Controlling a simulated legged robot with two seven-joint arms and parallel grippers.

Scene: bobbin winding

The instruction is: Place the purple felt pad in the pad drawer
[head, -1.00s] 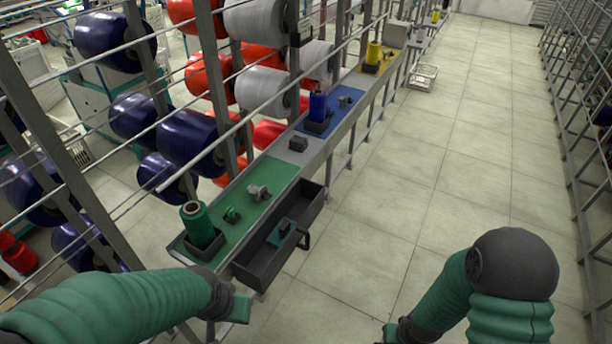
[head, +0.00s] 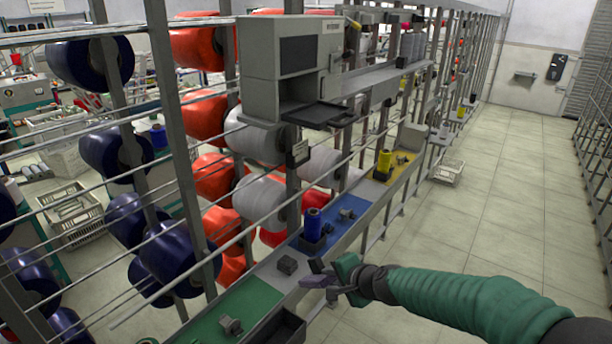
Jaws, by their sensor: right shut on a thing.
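My right gripper (head: 328,279) reaches in from the lower right and hangs over the front edge of the shelf, by the grey section between the green and blue mats. It is shut on a small, dull purple piece (head: 318,266), which looks like the felt pad; the fingers partly cover it. An open dark drawer (head: 282,329) juts out below the green mat at the bottom edge, nearer than the gripper. Only its far end shows, and its inside is mostly cut off. My left gripper is out of view.
A grey machine (head: 290,70) with a dark tray is mounted above. Rails and large bobbins line the left.

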